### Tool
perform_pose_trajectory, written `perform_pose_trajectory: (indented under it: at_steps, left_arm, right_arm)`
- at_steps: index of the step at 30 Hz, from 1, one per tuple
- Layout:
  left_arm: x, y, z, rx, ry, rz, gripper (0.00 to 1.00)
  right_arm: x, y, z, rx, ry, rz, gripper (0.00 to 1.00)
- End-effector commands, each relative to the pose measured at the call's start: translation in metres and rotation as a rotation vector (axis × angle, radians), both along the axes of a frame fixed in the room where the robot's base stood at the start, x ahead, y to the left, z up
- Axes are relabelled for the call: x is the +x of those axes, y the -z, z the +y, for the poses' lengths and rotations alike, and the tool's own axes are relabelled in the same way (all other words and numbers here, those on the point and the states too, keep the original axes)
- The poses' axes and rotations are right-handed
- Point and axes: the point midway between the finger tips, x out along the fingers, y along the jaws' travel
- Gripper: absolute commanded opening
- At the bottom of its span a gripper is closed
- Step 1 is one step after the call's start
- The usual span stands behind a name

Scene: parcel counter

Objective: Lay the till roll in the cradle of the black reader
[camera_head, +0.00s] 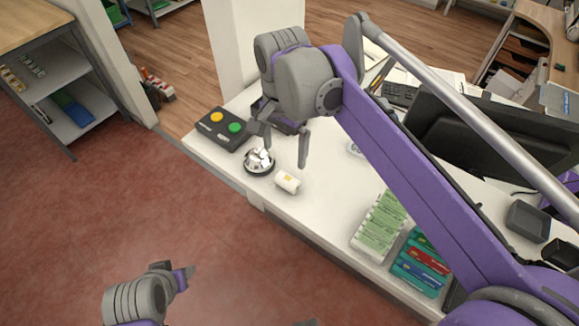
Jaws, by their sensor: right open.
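The till roll (287,182), a small white cylinder with a yellowish patch, lies on its side near the counter's left front edge. My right gripper (286,152) is open and empty, fingers pointing down, above and just behind the roll. A dark, low device (283,124) is partly hidden behind the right gripper; I cannot tell whether it is the black reader, and no cradle shows clearly. My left gripper (190,272) is low at the bottom left, over the floor, away from the counter; its finger gap does not show.
A silver bell (259,161) stands just left of the roll. A black box (221,128) with yellow and green buttons is behind it. Green packets (380,227), a coloured rack (420,264) and a monitor (465,140) are to the right. Counter between roll and packets is clear.

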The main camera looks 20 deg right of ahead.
Motion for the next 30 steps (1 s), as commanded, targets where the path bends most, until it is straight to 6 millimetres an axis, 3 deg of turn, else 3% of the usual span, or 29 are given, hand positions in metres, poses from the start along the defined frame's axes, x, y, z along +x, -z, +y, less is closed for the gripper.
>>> perform_pose_trajectory:
  at_steps: [6,14,21,30]
  left_arm:
    - [-0.002,0.006,0.000,0.000,0.000,0.003,0.50]
    - [-0.002,0.006,0.000,0.000,0.000,0.003,0.50]
    - [-0.002,0.007,0.000,0.000,0.000,0.004,0.50]
    - [-0.002,0.008,0.000,0.000,0.000,0.004,0.50]
  right_arm:
    - [-0.001,0.038,0.000,-0.001,0.000,0.001,1.00]
    - [-0.002,0.059,-0.002,-0.001,0.001,0.000,1.00]
    - [-0.004,0.094,-0.007,-0.001,0.000,0.000,1.00]
    - [-0.004,0.102,-0.007,-0.002,0.000,0.000,1.00]
